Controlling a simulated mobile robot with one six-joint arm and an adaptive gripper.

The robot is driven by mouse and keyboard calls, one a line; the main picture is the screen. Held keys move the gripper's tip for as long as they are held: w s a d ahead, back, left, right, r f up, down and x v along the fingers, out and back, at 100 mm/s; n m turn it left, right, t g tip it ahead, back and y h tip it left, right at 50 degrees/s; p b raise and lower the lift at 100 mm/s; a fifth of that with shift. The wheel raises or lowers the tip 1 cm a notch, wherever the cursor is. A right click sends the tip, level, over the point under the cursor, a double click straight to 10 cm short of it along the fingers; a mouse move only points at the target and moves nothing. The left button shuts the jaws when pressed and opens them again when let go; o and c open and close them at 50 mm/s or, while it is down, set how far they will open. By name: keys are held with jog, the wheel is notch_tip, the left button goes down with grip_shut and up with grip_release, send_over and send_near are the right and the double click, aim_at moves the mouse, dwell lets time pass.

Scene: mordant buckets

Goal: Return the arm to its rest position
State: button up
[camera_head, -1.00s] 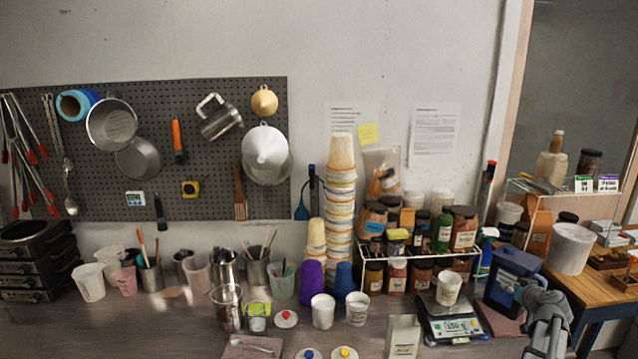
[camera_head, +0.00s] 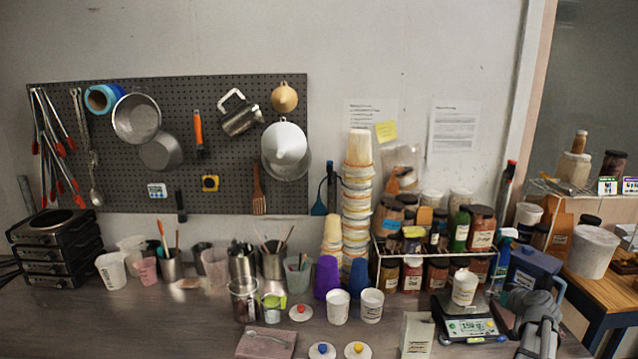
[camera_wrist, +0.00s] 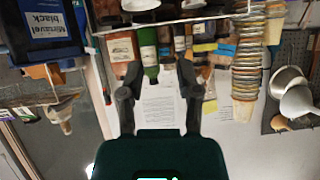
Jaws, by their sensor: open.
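My gripper (camera_wrist: 159,88) is open and empty in the wrist view, its two dark fingers spread apart. The wrist picture is upside down, with the jars, the posted paper and the stacked cups beyond the fingers. In the head view, my grey arm shows at the lower right, in front of the blue box (camera_head: 531,270) and beside the digital scale (camera_head: 468,326). The fingertips are hard to make out there.
A white cup (camera_head: 464,288) stands on the scale. A wire rack of jars (camera_head: 412,275) and tall cup stacks (camera_head: 357,200) stand behind. A white packet (camera_head: 417,335) is left of the scale. Pails, lids and beakers crowd the bench; a wooden table (camera_head: 590,290) is at right.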

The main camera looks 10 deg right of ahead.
jog(key=w+a+f+n+g+y+b, duration=0.1)
jog(key=w+a+f+g+y, duration=0.15)
jog(key=a, duration=0.75)
jog(key=w+a+f+n+g+y+b, duration=0.15)
jog(key=a+f, duration=0.25)
jog(key=a, duration=0.5)
jog(key=w+a+f+g+y+b, duration=0.15)
jog(key=a+f, duration=0.25)
jog(key=a, duration=0.6)
jog(key=s+a+f+g+h+b, duration=0.1)
jog(key=s+a+f+g, duration=0.1)
jog(key=s+a, duration=0.2)
jog(key=s+a+f+g+h+b, duration=0.1)
jog(key=s+a+f+g+b, duration=0.1)
jog(key=a, duration=0.9)
jog(key=s+a+f+g+h+b, duration=0.1)
jog(key=s+a+f+g, duration=0.1)
jog(key=s+a+f, duration=0.2)
jog(key=s+a, duration=0.2)
jog(key=a, duration=0.2)
jog(key=shift+n+b, duration=0.3)
jog(key=shift+n, duration=0.05)
jog(key=shift+g, duration=0.25)
